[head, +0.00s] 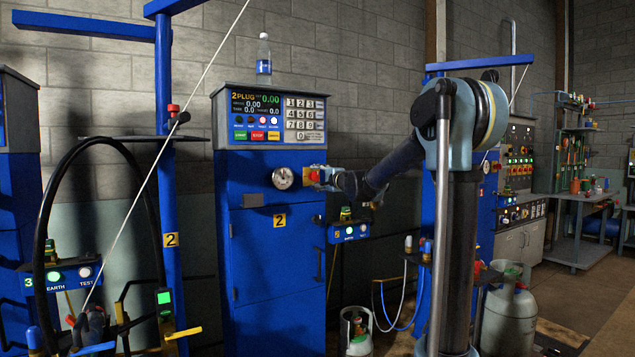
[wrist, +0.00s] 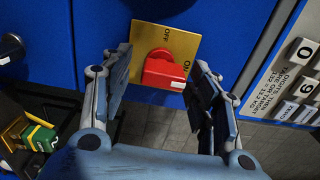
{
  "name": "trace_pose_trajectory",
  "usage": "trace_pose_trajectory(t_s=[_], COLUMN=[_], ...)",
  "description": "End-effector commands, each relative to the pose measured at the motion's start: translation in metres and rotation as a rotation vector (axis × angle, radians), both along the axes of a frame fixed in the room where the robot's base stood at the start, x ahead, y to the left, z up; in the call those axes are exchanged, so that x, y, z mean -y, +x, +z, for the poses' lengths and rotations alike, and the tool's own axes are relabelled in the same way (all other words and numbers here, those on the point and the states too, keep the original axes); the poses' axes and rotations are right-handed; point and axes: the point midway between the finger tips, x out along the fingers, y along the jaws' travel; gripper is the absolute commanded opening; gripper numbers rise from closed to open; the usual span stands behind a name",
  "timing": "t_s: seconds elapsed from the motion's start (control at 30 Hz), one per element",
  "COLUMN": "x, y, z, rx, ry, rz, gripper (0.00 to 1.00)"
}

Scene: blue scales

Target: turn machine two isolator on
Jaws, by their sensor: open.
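Machine two (head: 270,250) is a tall blue cabinet with a "2" label in the head view. Its isolator is a red rotary knob (wrist: 170,70) on a gold plate (wrist: 148,38) in the wrist view. The plate has "ON" lettering beside the knob and other lettering above it, too small to read surely. My gripper (wrist: 161,62) is open, one finger on each side of the knob, with gaps showing on both sides. In the head view the red knob (head: 314,176) is partly hidden by my gripper (head: 325,178).
A blue earth/test box (head: 349,232) is below right. A gas cylinder (head: 355,330) stands on the floor.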

Motion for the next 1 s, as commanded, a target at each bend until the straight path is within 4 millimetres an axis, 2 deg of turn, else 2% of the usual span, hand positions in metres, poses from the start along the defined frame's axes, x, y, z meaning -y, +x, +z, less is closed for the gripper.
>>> trace_pose_trajectory(t_s=[0.6, 0.8, 1.0], x=[0.052, 0.06, 0.063], y=[-0.075, -0.088, -0.092], z=[-0.001, -0.002, -0.002], rx=[-0.001, -0.001, -0.001], ry=[-0.001, 0.0, 0.0], rz=[-0.002, -0.001, -0.001], gripper=[0.55, 0.55, 0.55])
